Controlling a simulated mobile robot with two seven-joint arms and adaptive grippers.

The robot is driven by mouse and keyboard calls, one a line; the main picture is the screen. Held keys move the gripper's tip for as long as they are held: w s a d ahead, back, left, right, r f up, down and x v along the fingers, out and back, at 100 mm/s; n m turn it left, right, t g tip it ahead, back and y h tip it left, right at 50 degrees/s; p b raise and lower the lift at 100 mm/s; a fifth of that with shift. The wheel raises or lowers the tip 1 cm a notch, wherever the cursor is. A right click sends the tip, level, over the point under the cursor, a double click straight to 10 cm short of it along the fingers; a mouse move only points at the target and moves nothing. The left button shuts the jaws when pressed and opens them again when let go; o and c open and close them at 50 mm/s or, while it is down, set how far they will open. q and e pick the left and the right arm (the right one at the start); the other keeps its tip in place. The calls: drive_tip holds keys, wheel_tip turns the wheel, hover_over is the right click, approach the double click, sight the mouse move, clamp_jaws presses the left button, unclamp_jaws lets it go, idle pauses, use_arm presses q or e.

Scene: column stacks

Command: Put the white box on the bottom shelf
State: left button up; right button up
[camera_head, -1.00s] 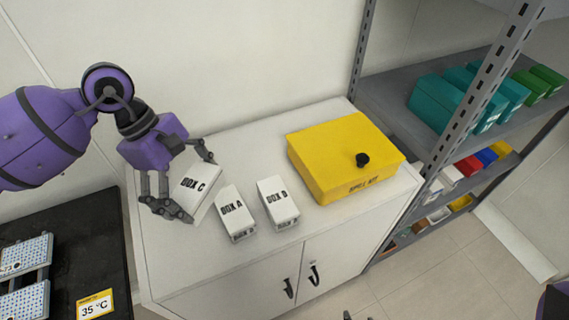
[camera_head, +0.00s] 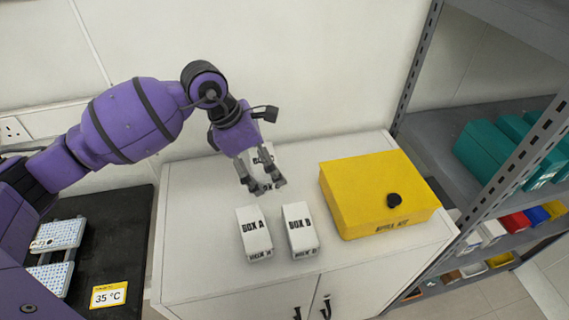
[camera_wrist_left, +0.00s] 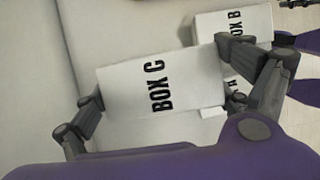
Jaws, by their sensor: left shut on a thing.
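My left gripper (camera_head: 262,187) is shut on the white box marked BOX C (camera_head: 262,156), above the back part of the white cabinet's top. In the wrist view, box C (camera_wrist_left: 135,90) lies between the two sides of the fingers, its label facing the camera. In the head view the gripper hides much of it. White boxes BOX A (camera_head: 254,233) and BOX B (camera_head: 299,229) stand on the cabinet in front of the gripper. The grey shelf unit (camera_head: 440,150) is at the right; its lowest part is cut off or hidden. My right gripper is not in view.
A yellow spill kit case (camera_head: 375,190) stands on the white cabinet (camera_head: 195,255), between the boxes and the shelf unit. Teal boxes (camera_head: 490,150) fill part of an upper shelf; coloured bins (camera_head: 515,222) are lower. A black device marked 35 °C (camera_head: 125,240) is at the left.

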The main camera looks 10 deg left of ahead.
use_arm(q)
drive_tip(key=w+f, duration=0.2)
drive_tip(key=f, duration=0.1)
drive_tip(key=w+f, duration=0.3)
drive_tip(key=shift+w+d, duration=0.15)
drive_tip(key=shift+w, duration=0.1)
drive_tip(key=shift+w+f, duration=0.1)
drive_tip(key=shift+f, duration=1.55)
drive_tip(key=shift+f, duration=0.15)
drive_tip(key=o, duration=0.9)
drive_tip(key=shift+f, duration=0.15)
drive_tip(key=shift+o, duration=0.7)
